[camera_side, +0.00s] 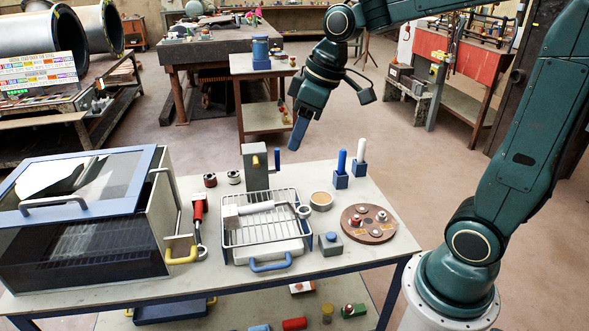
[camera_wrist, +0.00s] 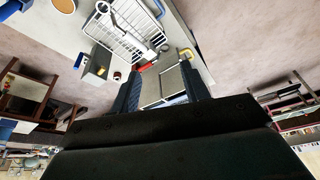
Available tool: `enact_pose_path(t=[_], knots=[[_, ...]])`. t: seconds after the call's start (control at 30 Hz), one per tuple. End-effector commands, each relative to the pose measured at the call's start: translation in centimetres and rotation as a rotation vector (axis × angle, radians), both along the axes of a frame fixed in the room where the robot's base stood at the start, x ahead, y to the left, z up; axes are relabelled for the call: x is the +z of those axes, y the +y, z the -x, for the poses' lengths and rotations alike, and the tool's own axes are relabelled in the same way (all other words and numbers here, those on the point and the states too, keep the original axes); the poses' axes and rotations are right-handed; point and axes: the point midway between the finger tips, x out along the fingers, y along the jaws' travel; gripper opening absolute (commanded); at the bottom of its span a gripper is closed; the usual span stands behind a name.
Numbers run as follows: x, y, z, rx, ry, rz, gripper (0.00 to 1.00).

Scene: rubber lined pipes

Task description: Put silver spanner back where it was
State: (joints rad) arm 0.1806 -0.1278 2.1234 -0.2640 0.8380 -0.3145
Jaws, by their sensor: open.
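A silver spanner (camera_side: 262,206) lies across the wire basket (camera_side: 284,238) on the table, its ring end at the basket's right edge. In the wrist view the spanner (camera_wrist: 127,27) lies diagonally over the wires of the basket. My gripper (camera_side: 298,136) is in the air above and behind the basket, apart from the spanner. Its jaws are open with nothing between them. In the wrist view its blue fingers (camera_wrist: 160,88) stand on either side of the more distant glass-lidded box.
The glass-lidded box (camera_side: 148,222) stands left. A red-handled tool (camera_side: 199,209) lies between box and basket. A grey block (camera_side: 256,177) stands behind the basket. Blue holders (camera_side: 359,168), a brown disc (camera_side: 352,228) and a small grey block (camera_side: 331,248) are to the right.

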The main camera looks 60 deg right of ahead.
Motion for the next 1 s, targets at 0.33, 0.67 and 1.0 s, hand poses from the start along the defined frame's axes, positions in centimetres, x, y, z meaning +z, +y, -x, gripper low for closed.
enact_pose_path(t=[0.33,0.67,1.0], knots=[[1.8,1.2,7.6,-0.157,-0.068,0.011,0.46],[1.4,1.2,13.9,-0.303,-0.131,-0.009,0.46],[0.7,1.0,15.9,-0.36,-0.153,-0.023,0.46]])
